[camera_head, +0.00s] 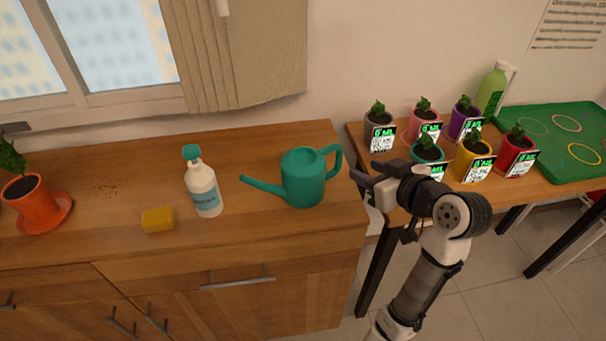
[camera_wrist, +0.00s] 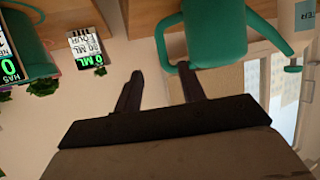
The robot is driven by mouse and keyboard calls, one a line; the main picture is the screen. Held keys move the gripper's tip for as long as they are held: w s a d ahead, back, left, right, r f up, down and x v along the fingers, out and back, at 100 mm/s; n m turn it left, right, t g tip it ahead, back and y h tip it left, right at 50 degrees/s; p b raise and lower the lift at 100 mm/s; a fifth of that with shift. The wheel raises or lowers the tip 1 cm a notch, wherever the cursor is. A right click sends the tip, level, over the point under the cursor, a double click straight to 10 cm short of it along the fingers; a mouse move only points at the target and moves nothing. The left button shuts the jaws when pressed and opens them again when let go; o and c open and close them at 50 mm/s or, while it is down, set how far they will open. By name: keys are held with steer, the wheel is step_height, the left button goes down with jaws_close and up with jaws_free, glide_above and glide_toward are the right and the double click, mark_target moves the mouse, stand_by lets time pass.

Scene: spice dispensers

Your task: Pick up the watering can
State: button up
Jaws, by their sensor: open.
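The teal watering can (camera_head: 303,178) stands upright on the wooden cabinet top, its spout pointing left and its handle on the right. In the wrist view the watering can (camera_wrist: 215,35) shows at the top, with its handle (camera_wrist: 162,42) just beyond my fingers. My gripper (camera_head: 361,172) is open and empty, to the right of the can near the cabinet's right edge. In the wrist view my gripper's two fingers (camera_wrist: 158,82) are spread apart. The right fingertip is close to the handle's end; I cannot tell if they touch.
A white bottle with a teal cap (camera_head: 204,190) stands left of the can, near the spout tip. A yellow sponge (camera_head: 158,220) and an orange potted plant (camera_head: 32,205) are further left. Several small labelled pots, such as the yellow pot (camera_head: 474,157), crowd the right table beside my gripper.

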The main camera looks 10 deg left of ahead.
mark_target(342, 156)
steer(key=x, duration=0.5)
steer(key=shift+w+a, duration=0.1)
steer(key=x, duration=0.1)
steer(key=p+x, duration=0.1)
steer(key=x, duration=0.1)
steer(key=r+p+x, duration=0.1)
steer(key=shift+w+a+f, duration=0.2)
steer(key=shift+w+a, duration=0.05)
steer(key=shift+a, duration=0.2)
steer(key=shift+w+a+f, duration=0.15)
steer(key=shift+w+f, duration=0.05)
steer(key=shift+c, duration=0.4)
jaws_close()
steer(key=shift+r, duration=0.1)
